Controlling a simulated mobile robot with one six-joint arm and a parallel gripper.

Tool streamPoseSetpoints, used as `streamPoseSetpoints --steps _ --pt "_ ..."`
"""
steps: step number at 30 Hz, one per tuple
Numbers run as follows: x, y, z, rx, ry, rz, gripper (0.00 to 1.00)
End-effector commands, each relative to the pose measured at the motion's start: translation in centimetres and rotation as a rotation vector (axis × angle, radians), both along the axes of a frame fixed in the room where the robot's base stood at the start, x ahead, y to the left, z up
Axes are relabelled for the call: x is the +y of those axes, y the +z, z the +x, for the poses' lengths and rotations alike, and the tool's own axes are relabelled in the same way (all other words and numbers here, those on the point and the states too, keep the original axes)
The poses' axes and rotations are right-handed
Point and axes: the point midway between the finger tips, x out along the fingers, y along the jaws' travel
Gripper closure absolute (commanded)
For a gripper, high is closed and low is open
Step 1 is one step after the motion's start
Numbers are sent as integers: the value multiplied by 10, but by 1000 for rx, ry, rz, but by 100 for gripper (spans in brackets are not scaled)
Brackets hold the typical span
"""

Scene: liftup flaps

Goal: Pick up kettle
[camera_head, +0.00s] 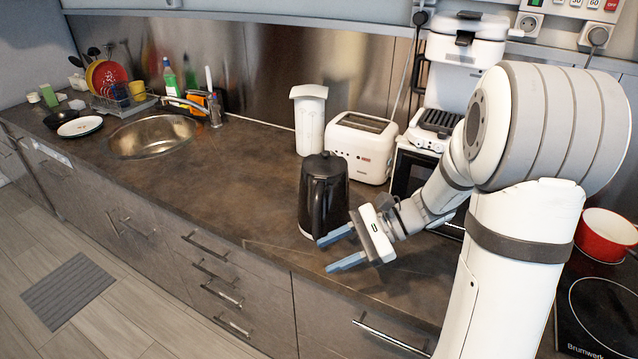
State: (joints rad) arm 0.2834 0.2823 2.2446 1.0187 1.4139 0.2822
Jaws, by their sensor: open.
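A black kettle (323,193) stands upright on the brown countertop (240,195), near its front edge, with its handle facing the camera. My gripper (334,253) is just in front and to the lower right of the kettle's base. Its two blue-grey fingers are apart and point left, with nothing visible between them. The upper finger appears close to the kettle's lower side; I cannot tell whether it touches.
A white toaster (361,148) and a white container (309,120) stand behind the kettle. A white coffee machine (455,70) is behind my arm. A red pot (606,234) is at right. The counter left of the kettle, towards the sink (152,137), is clear.

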Motion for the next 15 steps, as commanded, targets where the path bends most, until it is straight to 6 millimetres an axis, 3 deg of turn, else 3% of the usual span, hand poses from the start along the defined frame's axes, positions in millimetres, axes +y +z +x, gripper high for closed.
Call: streamPoseSetpoints --steps 3,6,11,15 --pt "-13 -7 40 125 -168 189 57" --pt "-26 -11 66 190 -278 315 57" --pt "-41 -17 90 242 -381 434 57" --pt "-38 -18 98 253 -406 465 57"
